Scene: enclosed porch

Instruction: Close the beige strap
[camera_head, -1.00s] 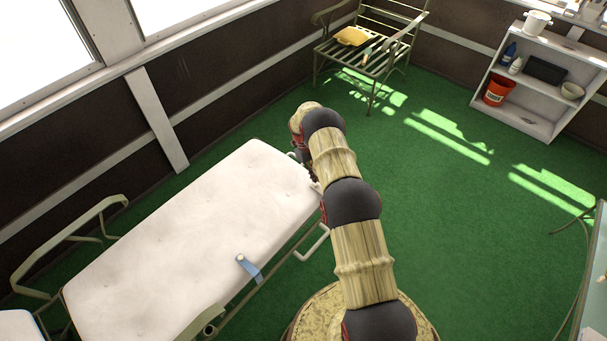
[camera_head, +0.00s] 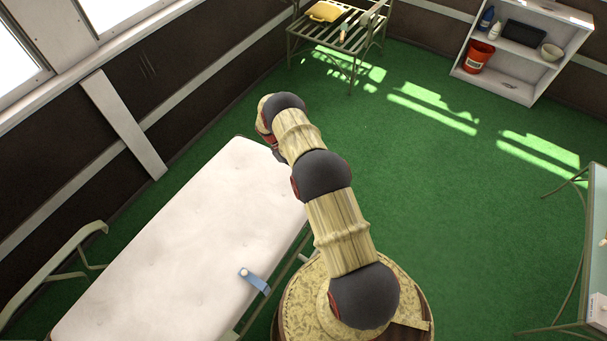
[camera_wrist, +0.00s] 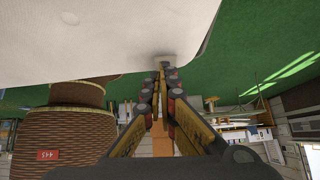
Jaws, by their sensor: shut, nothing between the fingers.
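The white mattress (camera_head: 190,240) of a lounger fills the lower left of the head view, and its pale underside or side spans the top of the wrist view (camera_wrist: 100,35). My gripper (camera_wrist: 163,67) is shut, its fingertips together at the mattress edge. A small grey-beige patch (camera_wrist: 165,58), possibly the beige strap, lies right at the fingertips. I cannot tell whether they touch it. In the head view my arm reaches to the far end of the mattress and hides the gripper and that spot. A blue strap (camera_head: 258,284) lies over the mattress's right edge.
Green carpet (camera_head: 430,220) is open to the right of the lounger. A metal bench (camera_head: 340,38) with a yellow item (camera_head: 325,12) stands at the back. A white shelf (camera_head: 522,55) holds a red bucket (camera_head: 477,57). A glass-topped table (camera_head: 598,230) stands at the right edge.

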